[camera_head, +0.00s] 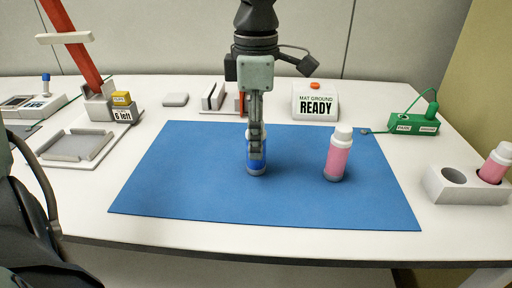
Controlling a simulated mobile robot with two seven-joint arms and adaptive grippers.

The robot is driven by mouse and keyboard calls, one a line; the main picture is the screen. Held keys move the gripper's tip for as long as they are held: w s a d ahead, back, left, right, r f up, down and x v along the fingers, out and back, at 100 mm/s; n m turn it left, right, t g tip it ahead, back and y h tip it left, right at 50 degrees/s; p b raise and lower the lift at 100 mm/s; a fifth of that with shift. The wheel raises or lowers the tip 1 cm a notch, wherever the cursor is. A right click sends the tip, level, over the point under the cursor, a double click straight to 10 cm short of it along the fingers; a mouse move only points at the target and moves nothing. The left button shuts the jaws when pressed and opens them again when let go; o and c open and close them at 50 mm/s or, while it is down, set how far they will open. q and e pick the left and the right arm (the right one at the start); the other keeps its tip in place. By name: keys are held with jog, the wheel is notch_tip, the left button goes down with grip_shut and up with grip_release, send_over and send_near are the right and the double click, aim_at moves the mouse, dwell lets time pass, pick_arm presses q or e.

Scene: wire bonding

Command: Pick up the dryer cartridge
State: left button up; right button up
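A blue cartridge (257,170) with a pale upper part stands upright on the blue mat, left of a pink one. My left gripper (256,150) points straight down over it, its fingers in front of the cartridge's upper part and hiding most of it. I see the fingers nearly edge-on, so whether they grip it cannot be told. A pink cartridge (338,157) with a white cap and grey base stands upright on the mat to the right, apart from the gripper. My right gripper is not in view.
The blue mat (190,190) is otherwise clear. A white two-hole holder (438,188) at right has another pink cartridge (495,163) in its right hole; its left hole is empty. Behind the mat stand a "MAT GROUND READY" box (315,104) and a green box (412,125). A grey tray (77,146) lies left.

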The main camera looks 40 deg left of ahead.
pick_arm(q)
grip_shut()
